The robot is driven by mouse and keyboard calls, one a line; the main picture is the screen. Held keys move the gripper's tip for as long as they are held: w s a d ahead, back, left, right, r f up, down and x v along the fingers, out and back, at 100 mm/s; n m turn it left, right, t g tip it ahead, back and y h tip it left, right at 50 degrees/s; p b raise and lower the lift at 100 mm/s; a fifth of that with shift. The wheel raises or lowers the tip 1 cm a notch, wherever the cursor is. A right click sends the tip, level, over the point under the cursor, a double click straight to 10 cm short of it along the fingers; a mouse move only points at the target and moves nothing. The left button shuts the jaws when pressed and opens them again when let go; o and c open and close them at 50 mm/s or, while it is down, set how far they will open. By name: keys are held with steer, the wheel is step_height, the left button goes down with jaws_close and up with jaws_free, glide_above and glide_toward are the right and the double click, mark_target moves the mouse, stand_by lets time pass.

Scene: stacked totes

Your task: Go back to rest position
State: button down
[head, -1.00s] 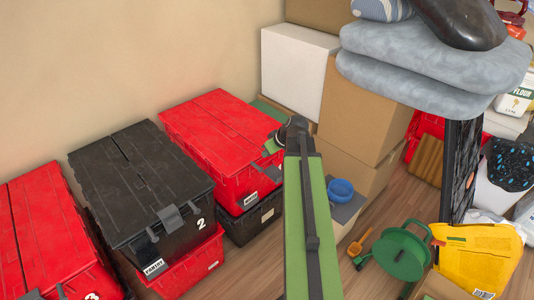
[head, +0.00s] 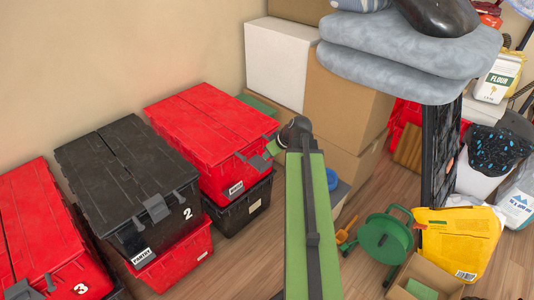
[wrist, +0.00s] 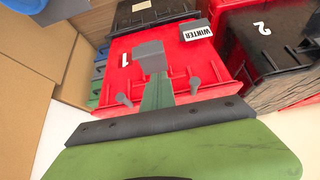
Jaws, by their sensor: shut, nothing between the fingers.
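My gripper (head: 273,146) is at the far end of my green arm, close to the right side of a red lidded tote (head: 212,130). In the wrist view my gripper (wrist: 158,92) shows as a narrow green shape with nothing held in it. It points at the front of the same red tote (wrist: 180,60), which is labelled WINTER and 1. A grey latch (wrist: 150,57) hangs on that front. I cannot tell the gap between fingertips and tote. The arm is stretched forward.
A black tote (head: 130,185) marked 2 and a red tote (head: 45,230) marked 3 stand left. Cardboard boxes (head: 345,100) and grey cushions (head: 410,45) rise behind. A green cable reel (head: 385,240) and yellow bag (head: 460,240) stand right. Some floor shows beside my arm.

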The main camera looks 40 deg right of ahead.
steer(key=shift+a, duration=0.1)
steer(key=shift+a, duration=0.1)
steer(key=s+a+f+m+g, duration=0.1)
steer(key=a+f+g, duration=0.15)
steer(key=a, duration=1.45)
steer(key=s+a+f+g, duration=0.15)
steer(key=a+g, duration=0.25)
steer(key=a, duration=1.3)
step_height(320, 180, up, 25)
steer(key=p, duration=2.5)
steer(key=shift+a+h, duration=0.25)
steer(key=shift+h, duration=0.15)
steer(key=shift+g, duration=0.25)
